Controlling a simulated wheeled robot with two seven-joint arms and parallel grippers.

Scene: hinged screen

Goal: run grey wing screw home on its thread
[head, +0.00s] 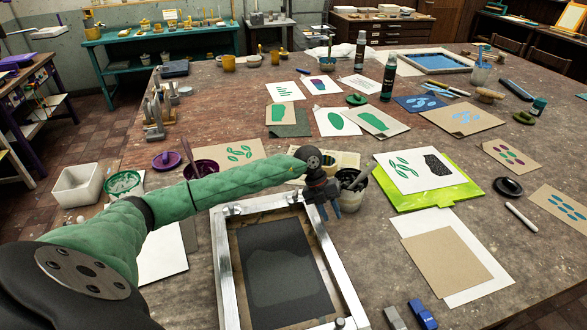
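The hinged screen (218,262) lies on the table in front of me, a silver frame around a dark mesh panel. A small grey fitting (230,209) shows at its far left corner, perhaps a hinge clamp with a screw; it is too small to tell a wing screw for sure. My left gripper (329,212) points down by the far right corner of the frame. The gripper and wrist may hide a fitting at that corner. My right gripper is out of view.
A dark pot of tools (351,188) stands just behind my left gripper. A purple bowl (201,170) stands behind my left forearm. Blue blocks (422,313) lie at the near right. Printed cards cover much of the table.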

